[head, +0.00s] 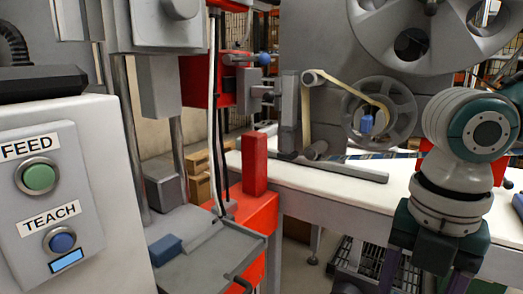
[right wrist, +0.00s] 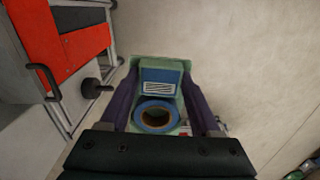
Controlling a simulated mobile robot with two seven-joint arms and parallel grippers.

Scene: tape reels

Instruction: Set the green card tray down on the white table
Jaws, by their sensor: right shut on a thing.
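The green card tray (right wrist: 162,62) is in the right wrist view, between the two dark fingers of my right gripper (right wrist: 162,88). The gripper is shut on it. A blue piece with a striped white label (right wrist: 160,82) and a blue ring with a brown inside (right wrist: 156,116) lie in the tray. In the head view my right gripper (head: 425,278) points down at the lower right, in front of the white table (head: 335,184). The tray cannot be made out there. My left gripper is not in view.
A grey reel machine (head: 318,55) stands behind the table. A grey bar (head: 335,172) lies along the tabletop. A red post (head: 254,165) and a panel with FEED and TEACH buttons (head: 60,190) stand to the left. The tabletop's front part looks clear.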

